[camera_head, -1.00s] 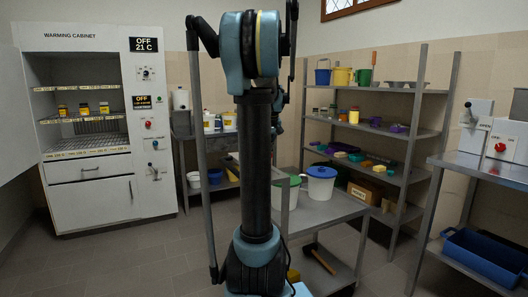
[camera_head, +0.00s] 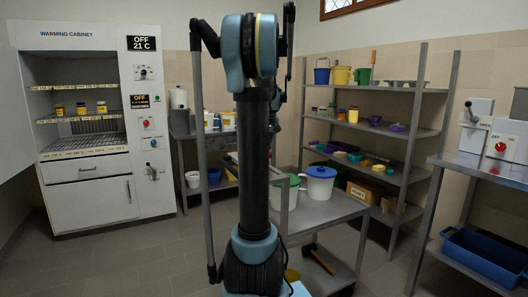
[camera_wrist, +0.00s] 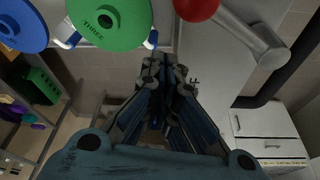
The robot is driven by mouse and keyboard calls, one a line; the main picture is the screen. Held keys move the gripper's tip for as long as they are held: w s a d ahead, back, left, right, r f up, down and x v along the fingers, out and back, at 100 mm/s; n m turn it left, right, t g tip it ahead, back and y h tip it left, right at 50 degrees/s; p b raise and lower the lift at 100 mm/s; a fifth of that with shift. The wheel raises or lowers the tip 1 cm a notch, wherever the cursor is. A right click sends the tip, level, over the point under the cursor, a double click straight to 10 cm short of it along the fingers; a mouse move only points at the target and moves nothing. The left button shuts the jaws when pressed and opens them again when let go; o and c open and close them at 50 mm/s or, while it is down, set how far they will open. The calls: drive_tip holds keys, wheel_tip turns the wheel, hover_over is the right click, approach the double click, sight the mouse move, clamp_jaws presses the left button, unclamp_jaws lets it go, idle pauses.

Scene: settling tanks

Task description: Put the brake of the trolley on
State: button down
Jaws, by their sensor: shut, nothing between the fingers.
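The trolley (camera_head: 325,211) is a grey two-shelf cart just behind my arm in the head view. On its top stand a white bucket with a blue lid (camera_head: 321,171) and one with a green lid, partly hidden by my arm. In the wrist view, a red ball knob (camera_wrist: 196,7) on a thick grey lever (camera_wrist: 252,34) shows at the top; it looks like the brake lever, but I cannot tell its position. My gripper (camera_wrist: 166,68) is shut and empty, below and left of the knob, apart from it in the picture. It is hidden in the head view.
The green lid (camera_wrist: 108,22) marked THREE is close to my gripper. A mallet (camera_head: 318,258) lies on the trolley's lower shelf. A loaded shelf rack (camera_head: 412,137) stands behind, a bench (camera_head: 490,168) at right, a warming cabinet (camera_head: 90,195) at left. Floor at left is open.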

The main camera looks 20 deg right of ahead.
drive_tip(key=v, duration=0.9)
drive_tip(key=shift+a, duration=0.2)
drive_tip(key=shift+r, duration=0.1)
drive_tip(key=s+a+f+n+t, duration=0.1)
drive_tip(key=s+a+f+t, duration=0.1)
drive_tip(key=s+a+f, duration=0.9)
drive_tip(key=s+a+f+t, duration=0.1)
drive_tip(key=s+a+f, duration=0.65)
drive_tip(key=a, duration=0.45)
drive_tip(key=s+f+g, duration=0.4)
drive_tip(key=s+f, duration=0.6)
drive_tip(key=s, duration=0.5)
drive_tip(key=shift+s+n, duration=0.3)
drive_tip(key=shift+s, duration=0.05)
drive_tip(key=shift+a+f, duration=0.1)
drive_tip(key=shift+w+f+g, duration=0.2)
drive_tip(key=shift+w+g, duration=0.1)
drive_tip(key=shift+w, duration=0.15)
